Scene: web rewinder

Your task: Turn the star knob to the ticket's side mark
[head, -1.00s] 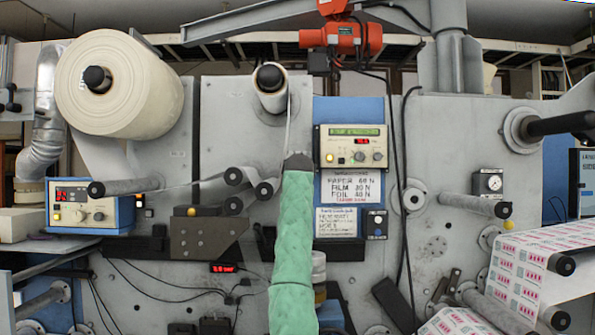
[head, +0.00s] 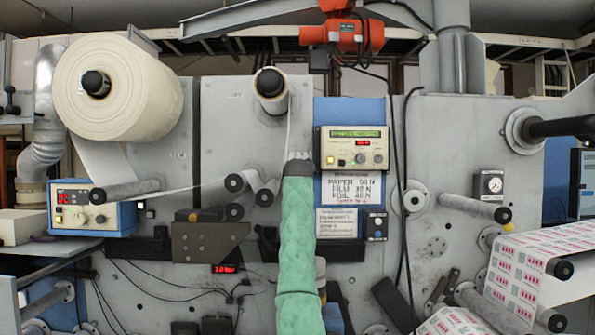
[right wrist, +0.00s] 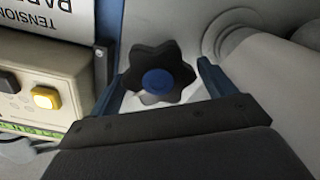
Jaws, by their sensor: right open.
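The black star knob (right wrist: 135,72) with a blue centre cap shows in the right wrist view, between the two fingers of my right gripper (right wrist: 161,72). The fingers are open on either side of it; I cannot tell whether either touches it. In the head view my green-sleeved right arm rises in the middle and hides the knob. A small white printed ticket-like sheet (head: 337,222) hangs under the tension sign, too small to read. I cannot make out a side mark. My left gripper is out of view.
The tension sign (head: 352,188) and a control box (head: 353,148) are right of my arm. The box's yellow button (right wrist: 46,98) shows in the wrist view. A pale roller (right wrist: 270,68) lies right of the knob. A black cable (head: 406,200) hangs further right.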

